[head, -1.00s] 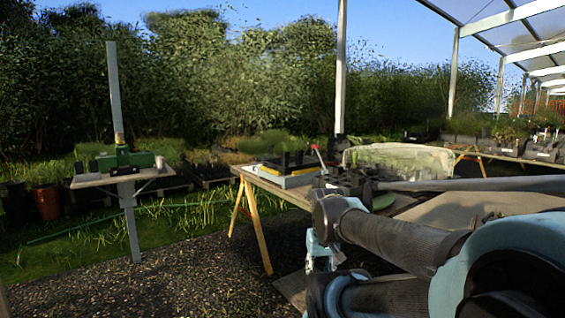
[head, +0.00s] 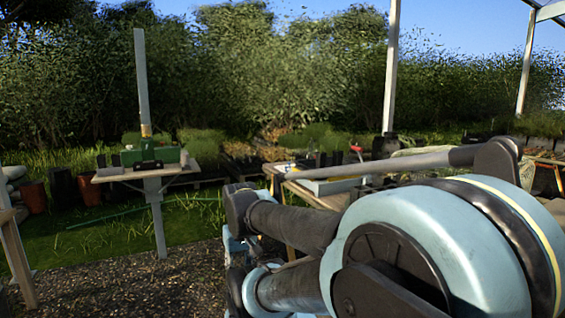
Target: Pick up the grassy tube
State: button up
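I cannot make out a grassy tube for certain. Small dark upright shapes (head: 320,159) stand at a pale tray (head: 328,186) on the trestle table (head: 318,198), and they are too small to identify. My blue and black arm fills the lower right and hides most of this table. My gripper does not show in this view.
A small post-mounted shelf (head: 112,173) with a green device (head: 150,155) stands at the left. A wooden leg (head: 17,262) is at the left edge. Gravel ground (head: 120,280) is open at lower left. Metal posts (head: 391,70) rise behind the table.

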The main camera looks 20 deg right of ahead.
aim_at(320, 157)
jog(key=u, duration=0.1)
jog(key=i, duration=1.05)
jog(key=z, duration=0.4)
jog(key=i, duration=0.85)
jog(key=z, duration=0.4)
